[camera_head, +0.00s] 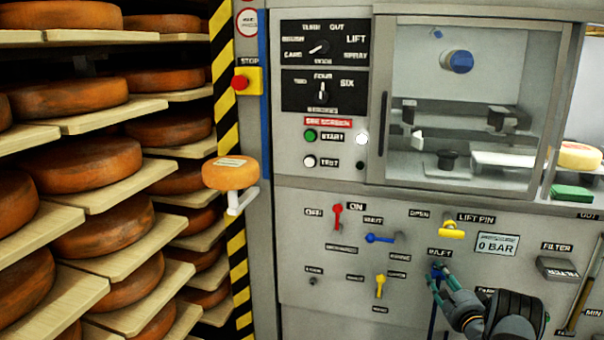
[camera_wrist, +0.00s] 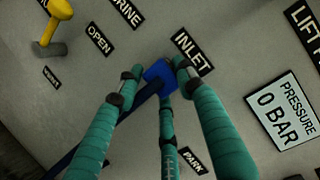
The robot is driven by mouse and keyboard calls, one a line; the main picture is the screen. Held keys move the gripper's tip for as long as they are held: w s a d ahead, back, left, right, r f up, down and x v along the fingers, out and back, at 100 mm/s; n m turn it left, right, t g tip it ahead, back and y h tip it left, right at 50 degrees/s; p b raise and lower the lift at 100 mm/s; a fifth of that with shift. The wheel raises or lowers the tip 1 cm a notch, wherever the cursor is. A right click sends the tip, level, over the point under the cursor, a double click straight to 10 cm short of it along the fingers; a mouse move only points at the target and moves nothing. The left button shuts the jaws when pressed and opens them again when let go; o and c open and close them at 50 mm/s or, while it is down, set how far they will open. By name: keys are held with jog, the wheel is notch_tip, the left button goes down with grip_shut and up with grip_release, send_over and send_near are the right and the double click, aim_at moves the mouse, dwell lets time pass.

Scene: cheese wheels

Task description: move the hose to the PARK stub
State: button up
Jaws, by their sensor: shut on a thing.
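The hose is dark blue with a bright blue coupling (camera_wrist: 160,75), which sits at the INLET label on the machine's lower panel. Its tube (camera_head: 432,320) hangs down from there in the head view. My gripper (camera_head: 440,277) is shut on the coupling; in the wrist view its teal fingers (camera_wrist: 157,84) press on both sides of it. The coupling is at the panel, but whether it is still seated on the inlet is hidden. The PARK label (camera_wrist: 192,160) shows below and right of the INLET label. I cannot make out the PARK stub clearly.
A yellow lever (camera_head: 380,285), a blue lever (camera_head: 380,238) and a red lever (camera_head: 337,215) stick out left of my gripper. The yellow lift pin handle (camera_head: 452,230) is just above it. The pressure display (camera_head: 497,244) reads 0 BAR. Cheese shelves (camera_head: 100,190) fill the left.

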aim_at(436, 275)
jog(key=shift+d+r, duration=0.2)
jog(key=shift+r, duration=0.45)
grip_shut()
jog(key=shift+f, duration=0.1)
jog(key=shift+s+a+r, duration=0.15)
jog(key=shift+s, duration=0.3)
jog(key=shift+s+a+r, duration=0.1)
jog(key=shift+s+a, duration=0.05)
jog(key=shift+s, duration=0.3)
jog(key=shift+s+a+f, duration=0.2)
jog(key=shift+s, duration=0.25)
jog(key=shift+s+a+f, duration=0.15)
jog(key=shift+s, duration=0.25)
jog(key=shift+s+a, duration=0.1)
jog(key=shift+s, duration=0.25)
jog(key=shift+s+a, duration=0.25)
jog(key=shift+s, duration=0.5)
jog(key=shift+s+a, duration=0.2)
jog(key=shift+s, duration=0.55)
jog(key=shift+f, duration=0.1)
